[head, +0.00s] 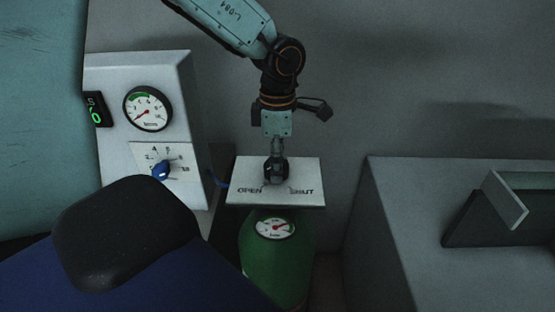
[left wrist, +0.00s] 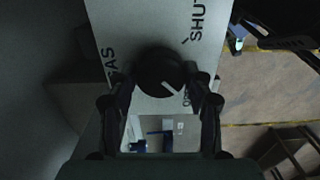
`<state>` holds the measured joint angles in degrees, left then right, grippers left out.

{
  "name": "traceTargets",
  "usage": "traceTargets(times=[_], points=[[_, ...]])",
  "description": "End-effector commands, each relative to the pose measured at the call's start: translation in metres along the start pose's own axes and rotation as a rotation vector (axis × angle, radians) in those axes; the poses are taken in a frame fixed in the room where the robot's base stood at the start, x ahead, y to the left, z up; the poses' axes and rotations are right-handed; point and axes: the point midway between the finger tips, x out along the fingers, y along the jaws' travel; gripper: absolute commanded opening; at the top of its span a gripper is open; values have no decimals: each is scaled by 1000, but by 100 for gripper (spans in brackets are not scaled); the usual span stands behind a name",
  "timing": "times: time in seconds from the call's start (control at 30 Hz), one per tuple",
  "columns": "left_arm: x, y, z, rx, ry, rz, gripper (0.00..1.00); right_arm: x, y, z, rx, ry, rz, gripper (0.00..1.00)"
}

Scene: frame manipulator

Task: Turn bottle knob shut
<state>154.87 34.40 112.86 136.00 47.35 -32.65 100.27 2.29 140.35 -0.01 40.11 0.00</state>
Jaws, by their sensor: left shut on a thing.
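The round black knob (head: 277,172) sits on a white plate (head: 307,172) marked OPEN on the left and SHUT on the right, above a green gas bottle (head: 295,262). My left gripper (head: 276,160) comes down from above and is shut on the knob. In the left wrist view the knob (left wrist: 158,68) lies between the two dark fingers (left wrist: 165,92). Its white pointer line slants down and right, toward the partly covered OPEN lettering and away from SHUT. The fingers hide the knob's sides. My right gripper is not in view.
A white panel (head: 188,110) with a round gauge (head: 148,109) and a blue dial knob (head: 161,171) stands left of the bottle. A dark rounded pad (head: 125,232) is at the lower left. A grey counter (head: 400,215) with an open box (head: 500,210) stands at the right.

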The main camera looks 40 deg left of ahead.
Motion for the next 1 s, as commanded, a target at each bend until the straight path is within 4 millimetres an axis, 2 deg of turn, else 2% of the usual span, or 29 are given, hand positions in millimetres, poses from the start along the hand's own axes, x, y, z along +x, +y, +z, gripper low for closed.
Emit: traceTargets(times=[0.03, 0.27, 0.63, 1.0], points=[[-1, 2, 0, 1, -3, 7, 37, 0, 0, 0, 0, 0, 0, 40], [-2, 3, 0, 1, -3, 9, 18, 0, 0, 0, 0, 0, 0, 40], [-3, 3, 0, -46, -1, 9, 18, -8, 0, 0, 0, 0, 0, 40], [-6, 3, 0, -316, -1, 7, 17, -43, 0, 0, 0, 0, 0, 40]])
